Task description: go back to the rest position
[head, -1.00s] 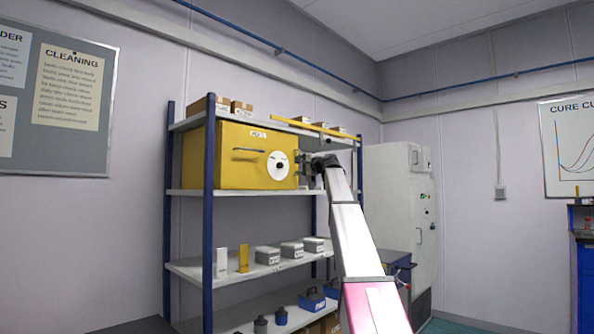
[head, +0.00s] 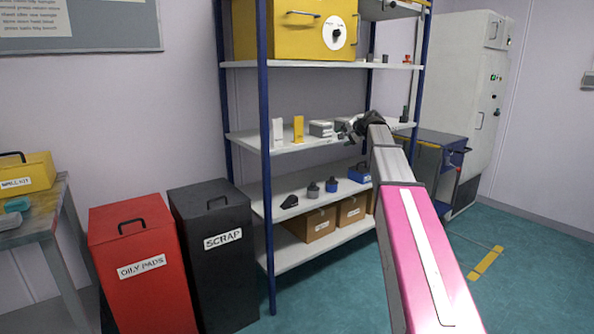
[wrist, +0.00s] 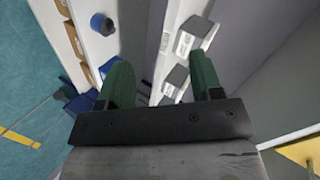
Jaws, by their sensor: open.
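My gripper (head: 350,128) is at the end of my outstretched arm, beside the middle board of the shelf rack (head: 265,150). In the wrist view my gripper (wrist: 160,82) has its two green fingers apart, with nothing held between them. Grey blocks with white labels (wrist: 190,38) show beyond the fingers. In the head view, grey blocks (head: 321,129) stand on the middle board, just left of my gripper. The gripper's tips are small and partly hidden by my wrist there, so I cannot tell its exact gap to the blocks.
A yellow cabinet (head: 300,40) stands on the upper board. Small dark weights (head: 313,190) and cardboard boxes (head: 310,226) are lower down. A red bin (head: 135,265) and a black scrap bin (head: 218,265) stand left of the rack. Teal floor (head: 520,290) is clear at right.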

